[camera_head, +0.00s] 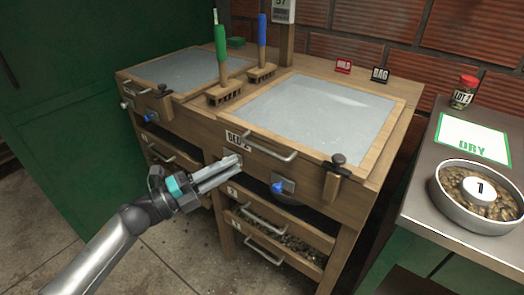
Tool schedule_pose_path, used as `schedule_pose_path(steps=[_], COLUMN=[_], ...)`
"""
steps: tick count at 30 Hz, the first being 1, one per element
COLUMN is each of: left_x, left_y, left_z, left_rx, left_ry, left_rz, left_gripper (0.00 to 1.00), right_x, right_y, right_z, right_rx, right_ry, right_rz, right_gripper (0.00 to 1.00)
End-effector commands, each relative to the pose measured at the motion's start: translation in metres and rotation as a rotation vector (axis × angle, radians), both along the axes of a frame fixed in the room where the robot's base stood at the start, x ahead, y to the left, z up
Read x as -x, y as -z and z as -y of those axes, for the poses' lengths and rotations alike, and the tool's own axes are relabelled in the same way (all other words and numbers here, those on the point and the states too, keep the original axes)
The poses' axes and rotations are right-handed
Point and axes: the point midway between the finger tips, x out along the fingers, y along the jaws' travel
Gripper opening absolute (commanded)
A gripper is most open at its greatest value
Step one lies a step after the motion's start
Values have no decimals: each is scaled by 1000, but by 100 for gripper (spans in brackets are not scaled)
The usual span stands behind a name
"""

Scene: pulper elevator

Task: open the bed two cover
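The bed two cover (325,108) is the right-hand grey panel in a wooden frame, lying flat and closed on the wooden bench. A metal bar handle (266,150) runs along its front, right of the "BED 2" label (238,141), which is partly hidden. A dark knobbed latch (335,174) sits at its front right corner. My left gripper (238,163) is in front of the bench, just below the label and left of the handle, apart from the handle. Its fingers are close together with nothing visible between them. My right gripper is not in view.
The bed one cover (180,72) lies closed at left. Green and blue-handled brushes (220,62) stand between the covers. A blue valve (283,187) and drawers (272,238) are below. At right, a metal counter (418,190) holds a bowl of beans (452,183) and a jar (463,93).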

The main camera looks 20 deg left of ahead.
Motion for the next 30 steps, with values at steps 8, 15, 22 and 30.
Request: schedule_pose_path(steps=[8,15,22,30], left_x=[-38,-59,-65,-65], left_y=[-9,-14,-16,-15], left_z=[35,54,60,60], left_rx=[2,1,0,0], left_ry=[-1,-2,-2,-2], left_rz=[1,-1,-3,-3], left_gripper=[27,27,27,22], right_x=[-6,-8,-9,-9], right_y=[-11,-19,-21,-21], right_z=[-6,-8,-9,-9], right_rx=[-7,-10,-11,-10], right_ry=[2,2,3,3], right_rz=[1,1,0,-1], right_gripper=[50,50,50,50])
